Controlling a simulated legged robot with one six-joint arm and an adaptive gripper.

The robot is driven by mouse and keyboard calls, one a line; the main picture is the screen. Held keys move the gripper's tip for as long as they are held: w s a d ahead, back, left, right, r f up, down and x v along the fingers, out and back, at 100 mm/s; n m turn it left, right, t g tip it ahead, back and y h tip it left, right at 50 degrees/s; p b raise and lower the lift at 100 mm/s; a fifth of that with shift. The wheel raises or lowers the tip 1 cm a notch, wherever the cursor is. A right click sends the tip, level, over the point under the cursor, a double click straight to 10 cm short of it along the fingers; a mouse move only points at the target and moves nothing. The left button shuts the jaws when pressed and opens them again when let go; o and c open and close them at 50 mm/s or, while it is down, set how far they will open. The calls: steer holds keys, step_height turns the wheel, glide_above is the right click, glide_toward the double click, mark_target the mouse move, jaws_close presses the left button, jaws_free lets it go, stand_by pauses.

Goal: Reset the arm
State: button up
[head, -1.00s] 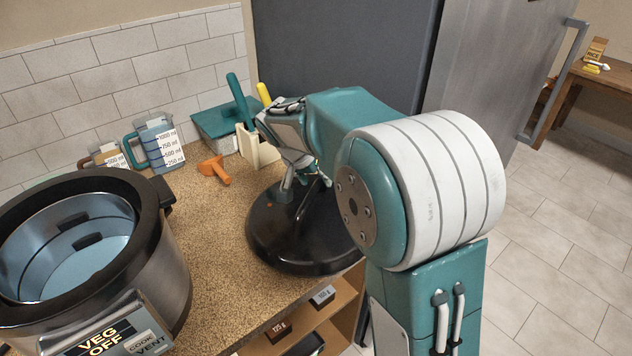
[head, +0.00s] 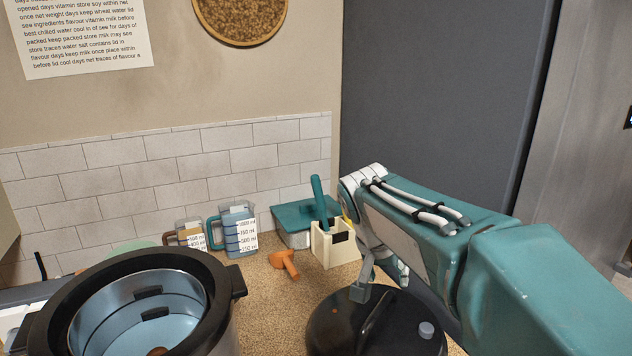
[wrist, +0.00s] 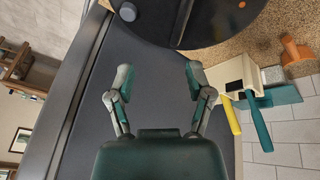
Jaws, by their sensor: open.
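My gripper (head: 380,277) is above the far side of a round black lid (head: 345,335) on the counter in the head view. In the wrist view my gripper (wrist: 158,85) has its two fingers spread wide with nothing between them. The lid also shows at the top of the wrist view (wrist: 225,22), apart from the fingertips. Its dark handle bar (head: 377,312) is free in the head view. My arm covers part of the counter's right side.
An open cooker pot (head: 235,325) stands at the front left. Measuring jugs (head: 238,232), an orange tool (head: 286,263), a cream holder (head: 335,250) and a teal-lidded box (head: 293,215) stand along the tiled wall. A tall dark grey panel (head: 440,90) rises behind my arm.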

steer(key=s+f+n+t+y, duration=0.1)
steer(key=s+f+n, duration=0.1)
steer(key=s, duration=0.8)
steer(key=s+d+f+n+t+y, duration=0.1)
steer(key=s+f+n+t+y, duration=0.1)
steer(key=s, duration=0.8)
steer(key=shift+s+f+n, duration=0.2)
steer(key=shift+f+n, duration=0.35)
steer(key=shift+n, duration=0.15)
